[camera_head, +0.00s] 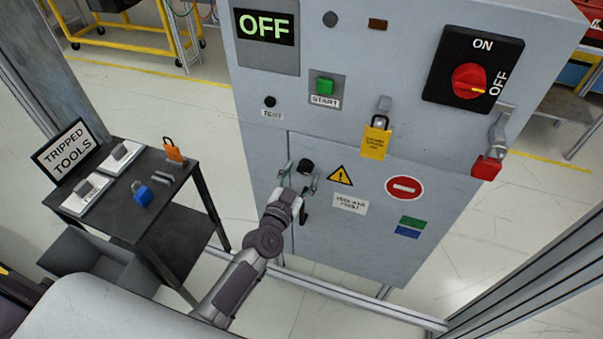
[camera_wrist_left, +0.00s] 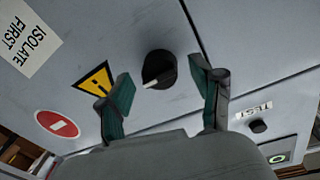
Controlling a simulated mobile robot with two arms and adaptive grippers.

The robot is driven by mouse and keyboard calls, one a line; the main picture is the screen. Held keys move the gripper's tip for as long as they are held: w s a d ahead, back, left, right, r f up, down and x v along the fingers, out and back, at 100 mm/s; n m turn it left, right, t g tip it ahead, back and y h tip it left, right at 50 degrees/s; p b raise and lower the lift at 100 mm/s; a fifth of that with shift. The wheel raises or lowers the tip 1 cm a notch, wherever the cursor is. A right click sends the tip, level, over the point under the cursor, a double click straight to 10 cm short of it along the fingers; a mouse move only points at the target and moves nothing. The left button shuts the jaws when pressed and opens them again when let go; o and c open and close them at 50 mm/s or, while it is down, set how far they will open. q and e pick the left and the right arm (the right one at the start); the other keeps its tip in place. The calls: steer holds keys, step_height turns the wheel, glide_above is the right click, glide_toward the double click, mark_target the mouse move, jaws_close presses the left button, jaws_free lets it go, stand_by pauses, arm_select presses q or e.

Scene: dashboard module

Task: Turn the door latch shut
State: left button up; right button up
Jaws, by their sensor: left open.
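The door latch (camera_head: 306,165) is a round black knob on the grey cabinet door (camera_head: 345,245), near the door's left edge. In the left wrist view the latch (camera_wrist_left: 159,68) shows a pale pointer aimed toward the lower left of the picture. My left gripper (camera_head: 299,179) is open in front of the door. In the left wrist view its two green-padded fingers (camera_wrist_left: 162,92) stand apart, one to each side of the latch. No grip on the knob shows, and I cannot tell whether a finger touches it. My right gripper is not in view.
The cabinet also bears a yellow padlock tag (camera_head: 375,141), a green start button (camera_head: 325,86), a red rotary switch (camera_head: 468,81) and an OFF display (camera_head: 266,26). A dark tool table (camera_head: 125,215) with padlocks stands at left. Open floor lies between.

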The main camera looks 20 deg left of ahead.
arm_select(q)
steer(key=shift+w, duration=0.2)
steer(key=c, duration=1.1)
steer(key=shift+c, duration=0.2)
